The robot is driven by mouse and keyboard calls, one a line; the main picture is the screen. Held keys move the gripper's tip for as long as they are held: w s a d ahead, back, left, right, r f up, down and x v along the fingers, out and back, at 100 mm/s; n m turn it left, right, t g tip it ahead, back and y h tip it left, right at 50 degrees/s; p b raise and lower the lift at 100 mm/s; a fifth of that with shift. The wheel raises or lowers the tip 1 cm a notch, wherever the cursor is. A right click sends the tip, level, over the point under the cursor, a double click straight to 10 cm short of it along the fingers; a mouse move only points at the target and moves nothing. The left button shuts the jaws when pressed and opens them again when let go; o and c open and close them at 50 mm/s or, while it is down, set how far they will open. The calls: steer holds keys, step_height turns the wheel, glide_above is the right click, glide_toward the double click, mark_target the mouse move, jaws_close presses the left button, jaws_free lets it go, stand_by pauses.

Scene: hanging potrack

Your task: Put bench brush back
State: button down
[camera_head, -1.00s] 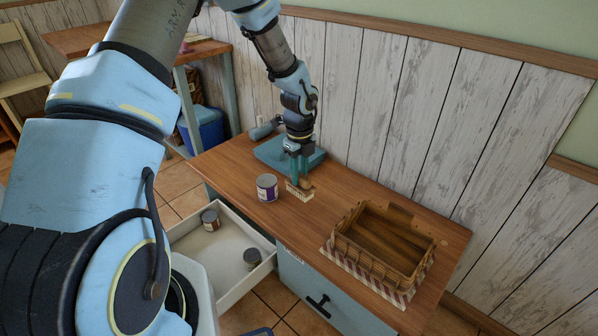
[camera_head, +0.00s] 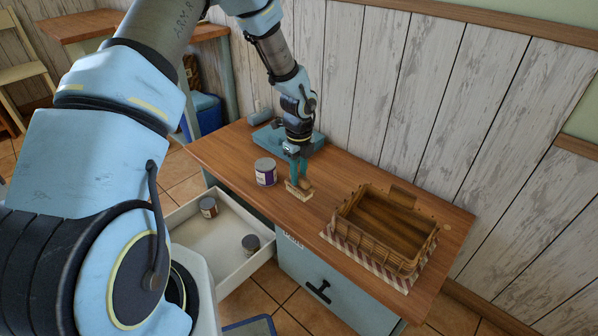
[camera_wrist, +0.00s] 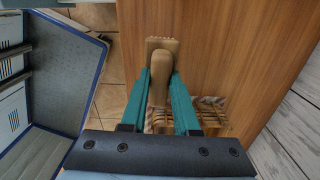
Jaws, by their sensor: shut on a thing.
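The bench brush (camera_head: 299,191), with a wooden handle and pale bristles, is at the tabletop between the can and the basket. In the wrist view, its wooden handle and block (camera_wrist: 162,66) show between the teal fingers. My gripper (camera_head: 298,177) points down and is shut on the handle; the same grip shows in the wrist view (camera_wrist: 160,86). I cannot tell whether the bristles touch the table.
A wicker basket (camera_head: 343,228) sits on a striped cloth at the table's right part. A purple-labelled can (camera_head: 265,172) stands left of the brush. A teal case (camera_head: 268,139) lies behind. An open white drawer (camera_head: 233,279) holds two cans (camera_head: 208,207) (camera_head: 250,244).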

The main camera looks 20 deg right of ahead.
mark_target(299, 189)
steer(key=shift+f+b, duration=1.45)
steer(key=shift+f, duration=1.65)
steer(key=shift+f, duration=0.25)
steer(key=c, duration=0.6)
jaws_free()
steer(key=shift+r, duration=0.1)
